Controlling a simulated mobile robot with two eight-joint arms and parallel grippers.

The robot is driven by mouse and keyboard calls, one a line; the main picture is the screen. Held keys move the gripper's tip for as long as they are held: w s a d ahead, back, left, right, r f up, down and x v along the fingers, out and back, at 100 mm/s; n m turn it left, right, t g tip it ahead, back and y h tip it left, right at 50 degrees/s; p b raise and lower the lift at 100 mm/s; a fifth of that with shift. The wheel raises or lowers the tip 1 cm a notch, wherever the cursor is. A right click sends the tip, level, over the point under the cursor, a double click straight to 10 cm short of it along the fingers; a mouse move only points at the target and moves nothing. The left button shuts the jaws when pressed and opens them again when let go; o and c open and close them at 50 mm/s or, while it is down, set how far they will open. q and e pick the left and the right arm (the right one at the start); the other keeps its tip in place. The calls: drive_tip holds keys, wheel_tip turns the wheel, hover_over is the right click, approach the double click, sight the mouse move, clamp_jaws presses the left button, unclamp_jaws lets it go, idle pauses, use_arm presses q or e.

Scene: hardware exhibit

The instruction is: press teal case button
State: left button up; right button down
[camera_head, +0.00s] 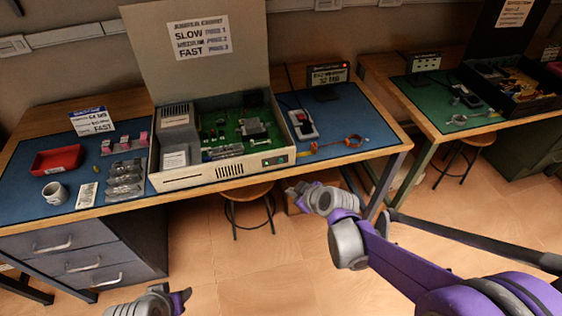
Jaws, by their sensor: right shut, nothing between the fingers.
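A beige open computer case (195,180) stands on the blue-topped workbench, its lid raised behind it and a green circuit board (240,128) showing inside. A small teal panel (275,161) sits at the right end of its front face; any separate button on it is too small to make out. My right gripper (291,189) is shut and empty, in front of the bench edge, below and slightly right of the teal panel and apart from it. My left gripper (184,297) is at the bottom edge, partly cut off, well below the case; its finger opening is unclear.
A red tray (57,160), a white mug (55,193) and small parts lie left of the case. A power strip (302,125) and an orange-ended cable (352,140) lie to its right. A stool (248,193) stands under the bench. Open floor lies in front.

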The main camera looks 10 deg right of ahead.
drive_tip(key=shift+w, duration=0.1)
approach(277, 165)
drive_tip(key=shift+w+a+f, duration=0.2)
drive_tip(key=shift+w+f, duration=0.1)
drive_tip(key=shift+f, duration=0.25)
drive_tip(key=shift+w+a+f, duration=0.25)
drive_tip(key=shift+w+f, duration=0.05)
drive_tip(key=shift+f, duration=0.3)
drive_tip(key=shift+w+a+f, duration=0.2)
drive_tip(key=shift+w+f, duration=0.1)
drive_tip(key=shift+f, duration=0.25)
drive_tip(key=shift+w, duration=0.1)
idle(0.8)
drive_tip(key=shift+w, duration=0.35)
drive_tip(key=shift+w, duration=0.4)
idle(0.6)
idle(0.3)
drive_tip(key=shift+s, duration=0.85)
drive_tip(key=shift+s+d, duration=0.1)
drive_tip(key=shift+s, duration=2.4)
